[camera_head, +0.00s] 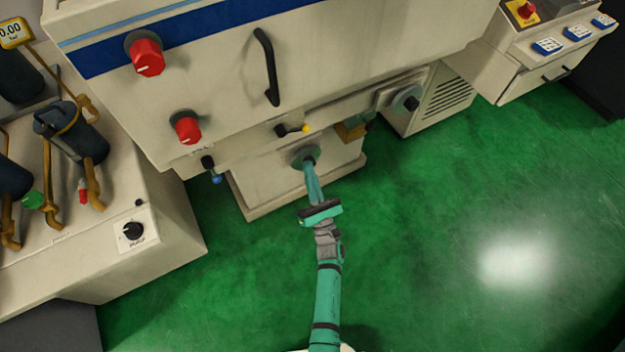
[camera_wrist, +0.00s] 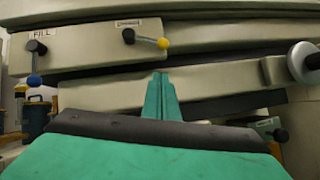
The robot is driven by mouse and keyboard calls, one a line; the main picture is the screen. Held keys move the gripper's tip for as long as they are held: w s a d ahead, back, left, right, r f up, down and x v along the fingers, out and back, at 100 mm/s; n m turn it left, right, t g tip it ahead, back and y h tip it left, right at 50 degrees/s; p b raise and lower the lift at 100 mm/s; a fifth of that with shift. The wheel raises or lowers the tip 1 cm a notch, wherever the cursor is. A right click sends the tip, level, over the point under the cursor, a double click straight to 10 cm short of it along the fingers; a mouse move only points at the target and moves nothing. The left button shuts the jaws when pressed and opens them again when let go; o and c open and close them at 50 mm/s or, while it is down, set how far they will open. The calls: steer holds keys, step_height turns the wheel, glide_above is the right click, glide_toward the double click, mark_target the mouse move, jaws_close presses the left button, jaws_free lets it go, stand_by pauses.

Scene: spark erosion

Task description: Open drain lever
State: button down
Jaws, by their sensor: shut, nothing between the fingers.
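A lever with a blue tip (camera_head: 216,179) hangs down on the left of the machine front. In the wrist view this blue-tipped lever (camera_wrist: 35,62) sits under a FILL label. A lever with a yellow tip (camera_head: 304,128) points right, further along the same panel. In the wrist view the yellow-tipped lever (camera_wrist: 145,40) has a label above it, too small to read surely. I cannot tell which lever is the drain lever. My gripper (camera_head: 309,164) is shut and empty, in front of the lower machine base, below the yellow-tipped lever. Its closed fingers (camera_wrist: 160,90) point at the machine.
A round grey handwheel (camera_head: 406,100) projects on the right. A brownish-yellow box (camera_head: 352,129) sits low beside the base. A black bar handle (camera_head: 267,66) and red knobs (camera_head: 146,57) are higher up. A side cabinet (camera_head: 130,250) stands left. The green floor (camera_head: 430,230) is clear at right.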

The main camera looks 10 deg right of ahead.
mark_target(293, 130)
steer(key=w+r, duration=0.4)
steer(key=r, duration=0.2)
steer(key=shift+w+r+h, duration=0.2)
steer(key=shift+w+h, duration=0.1)
steer(key=shift+w, duration=0.1)
